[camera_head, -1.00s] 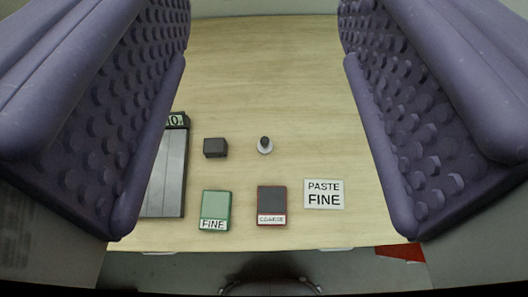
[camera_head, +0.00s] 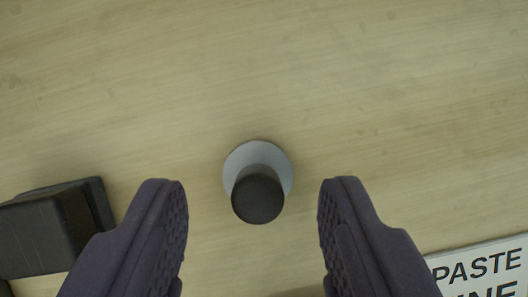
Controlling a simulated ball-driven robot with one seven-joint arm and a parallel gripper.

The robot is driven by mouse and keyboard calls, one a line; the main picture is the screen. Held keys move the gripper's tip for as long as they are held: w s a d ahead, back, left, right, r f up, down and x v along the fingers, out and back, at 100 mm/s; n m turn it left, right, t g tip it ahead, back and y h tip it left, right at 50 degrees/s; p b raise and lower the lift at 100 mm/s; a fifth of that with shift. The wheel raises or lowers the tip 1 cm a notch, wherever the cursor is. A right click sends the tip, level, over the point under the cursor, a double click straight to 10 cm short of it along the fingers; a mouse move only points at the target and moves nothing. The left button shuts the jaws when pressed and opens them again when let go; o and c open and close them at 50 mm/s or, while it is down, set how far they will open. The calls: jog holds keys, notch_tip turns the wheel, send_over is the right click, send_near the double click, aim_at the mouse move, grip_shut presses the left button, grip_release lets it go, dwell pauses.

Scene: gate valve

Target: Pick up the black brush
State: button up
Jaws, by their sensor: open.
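A small upright object with a black cylindrical top (camera_head: 257,197) and a round light grey base (camera_head: 240,162) stands on the wooden table; it is the likeliest black brush, though no bristles show. My gripper (camera_head: 252,190) is open, with a purple textured finger on each side of this object. Clear gaps show between the object and both fingers, and nothing is held. A black block (camera_head: 50,228) sits to the left, beside the left finger.
A white card (camera_head: 482,270) reading "PASTE" with a partly cut-off second line lies at the lower right, close to the right finger. The wooden table (camera_head: 300,70) is bare above and around the upright object.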

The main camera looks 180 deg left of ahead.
aim_at(257, 202)
jog(key=b+x, duration=0.1)
jog(key=x, duration=0.2)
grip_shut()
jog(key=shift+r, duration=0.15)
notch_tip(257, 202, up, 4)
jog(key=p, duration=0.3)
jog(key=s+b, duration=0.1)
jog(key=s, duration=0.7)
jog(key=shift+b, duration=0.4)
jog(key=s+b, duration=0.6)
jog(key=b, duration=0.3)
jog(key=shift+s+r, duration=0.15)
jog(key=shift+s, duration=0.25)
jog(key=shift+s+r+b, duration=0.25)
jog(key=shift+s+b, duration=0.35)
jog(key=shift+s, duration=0.1)
